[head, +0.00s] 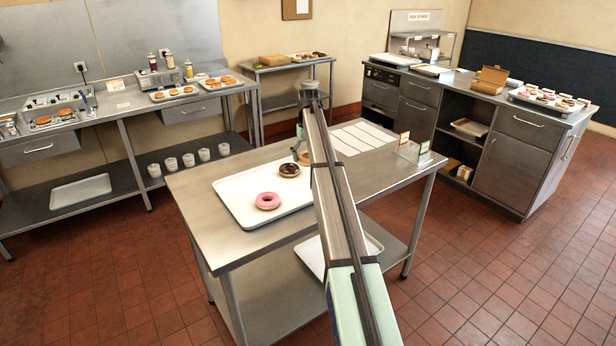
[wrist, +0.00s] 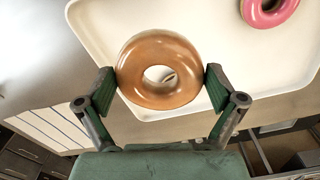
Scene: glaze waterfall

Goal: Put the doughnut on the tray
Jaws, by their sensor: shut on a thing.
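A caramel-glazed doughnut (wrist: 132,82) is held between the two fingers of my gripper (wrist: 160,84) in the wrist view. The fingers press on its opposite sides. It hangs over the cream tray (wrist: 95,35), and its height above the tray is hard to tell. In the head view the tray (head: 240,206) lies on the steel table. A pink doughnut (head: 267,201) and a chocolate doughnut (head: 289,170) sit on it. The pink one also shows at the wrist view's top right (wrist: 268,10). My arm hides most of the gripper in the head view.
Small sign cards (head: 424,148) stand at the table's right end, beside pale strips (head: 358,138). Another tray (head: 312,258) lies on the lower shelf. Counters with food trays line the back. The tray's front left part is bare.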

